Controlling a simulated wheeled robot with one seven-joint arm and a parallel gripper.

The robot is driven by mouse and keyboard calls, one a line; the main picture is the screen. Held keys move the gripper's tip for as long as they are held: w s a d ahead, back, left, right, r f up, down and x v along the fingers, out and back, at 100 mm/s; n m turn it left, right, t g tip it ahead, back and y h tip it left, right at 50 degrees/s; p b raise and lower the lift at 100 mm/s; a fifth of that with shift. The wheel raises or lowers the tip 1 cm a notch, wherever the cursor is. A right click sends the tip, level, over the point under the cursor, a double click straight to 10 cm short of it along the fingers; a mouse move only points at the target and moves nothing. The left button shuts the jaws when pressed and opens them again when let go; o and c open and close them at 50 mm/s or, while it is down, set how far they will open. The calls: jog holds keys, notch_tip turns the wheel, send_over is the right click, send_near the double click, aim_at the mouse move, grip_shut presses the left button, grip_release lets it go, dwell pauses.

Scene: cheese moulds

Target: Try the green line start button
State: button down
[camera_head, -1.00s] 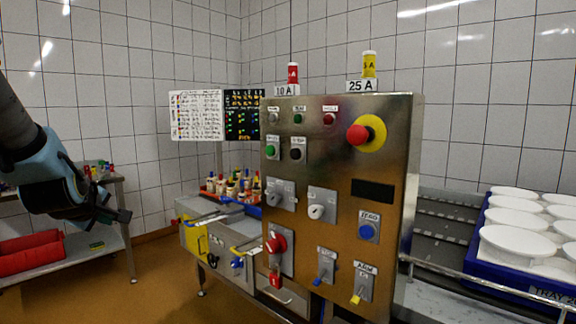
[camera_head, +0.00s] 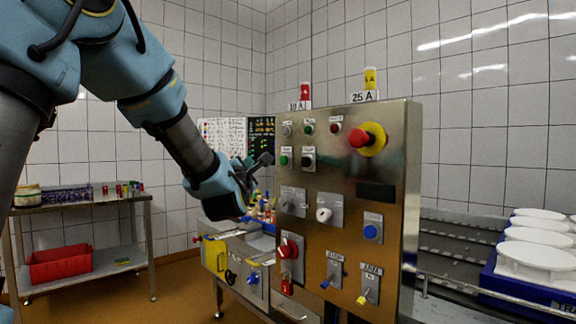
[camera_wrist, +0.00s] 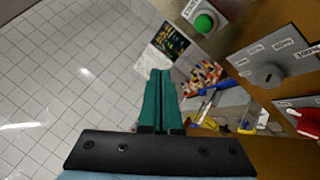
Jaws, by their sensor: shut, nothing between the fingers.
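The steel control panel (camera_head: 348,215) stands upright in the middle of the head view. Its green button (camera_head: 283,160) is on the left side of the face, beside a black button (camera_head: 307,161). The green button (camera_wrist: 203,24) also shows large at the top of the wrist view, under a label that seems to read START. A small green lamp (camera_head: 308,129) sits above the buttons. My gripper (camera_head: 262,162) is shut and empty, just left of the green button in the head view. In the wrist view its closed green fingers (camera_wrist: 159,98) lie below and left of the button, apart from it.
A red emergency knob on yellow (camera_head: 368,138) juts from the panel's upper right. Rotary switches, a red handle (camera_head: 289,249) and toggles sit lower. A blue tray of white moulds (camera_head: 536,285) is at right, a side table with a red bin (camera_head: 60,263) at left.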

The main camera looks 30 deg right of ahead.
aim_at(284, 161)
jog(key=w+d+p, duration=0.1)
jog(key=d+p, duration=0.1)
jog(key=d, duration=0.6)
jog(key=shift+w+d, duration=0.25)
jog(key=shift+w, duration=0.15)
jog(key=shift+d+f, duration=0.1)
dwell(1.9)
jog(key=shift+d, duration=0.35)
jog(key=shift+w+d+b, duration=0.15)
jog(key=shift+d+b, duration=0.35)
dwell(0.6)
dwell(0.3)
jog(key=shift+s+a+b, duration=0.2)
jog(key=shift+a+b, duration=0.6)
jog(key=shift+a, duration=0.1)
jog(key=shift+a, duration=0.15)
